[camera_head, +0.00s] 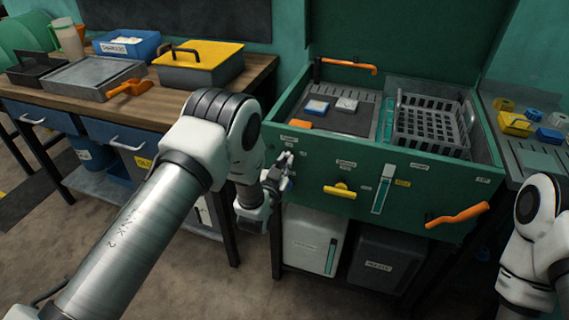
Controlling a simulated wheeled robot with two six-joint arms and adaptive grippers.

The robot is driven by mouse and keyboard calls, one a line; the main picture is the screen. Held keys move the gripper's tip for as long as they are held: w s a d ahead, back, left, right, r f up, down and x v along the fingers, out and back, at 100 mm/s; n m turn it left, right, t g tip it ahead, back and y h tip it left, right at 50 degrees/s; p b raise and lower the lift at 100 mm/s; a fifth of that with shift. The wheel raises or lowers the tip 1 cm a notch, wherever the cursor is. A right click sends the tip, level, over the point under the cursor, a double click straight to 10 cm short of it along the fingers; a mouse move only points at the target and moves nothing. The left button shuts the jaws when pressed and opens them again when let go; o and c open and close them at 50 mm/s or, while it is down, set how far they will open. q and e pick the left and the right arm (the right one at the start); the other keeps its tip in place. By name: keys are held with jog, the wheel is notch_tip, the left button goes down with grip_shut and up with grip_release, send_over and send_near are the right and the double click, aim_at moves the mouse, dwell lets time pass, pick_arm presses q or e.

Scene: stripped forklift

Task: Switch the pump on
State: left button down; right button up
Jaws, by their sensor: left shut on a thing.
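A green washer-like bench (400,165) with a control panel on its front stands right of centre. My left gripper (288,172) is at the left end of this panel, below a small label. It is shut on a small knob or switch there, which the fingers mostly hide. I cannot read the label or tell which way the control is set. A yellow handle (340,190) and an orange lever (457,215) are further right on the panel. My right arm shows at the right edge, but its gripper is outside the picture.
A grey basket (432,122) sits in the bench's open top. A wooden table (150,108) at the left holds a blue bin (127,46), a yellow-lidded box (200,60) and an orange scoop (127,88). Two containers stand under the bench.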

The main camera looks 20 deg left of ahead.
pick_arm(q)
jog(key=m+b, duration=0.2)
jog(key=m, duration=0.4)
jog(key=m+b, duration=0.2)
jog(key=m, duration=0.3)
jog(key=shift+d+f+m+b, duration=0.15)
jog(key=shift+m+b, duration=0.2)
jog(key=shift+m, duration=0.05)
dwell(0.3)
jog(key=c, duration=1.2)
grip_release()
jog(key=shift+c, duration=0.2)
jog(key=shift+s, duration=0.1)
jog(key=s, duration=1.1)
jog(key=shift+s+a, duration=0.2)
jog(key=shift+s, duration=0.2)
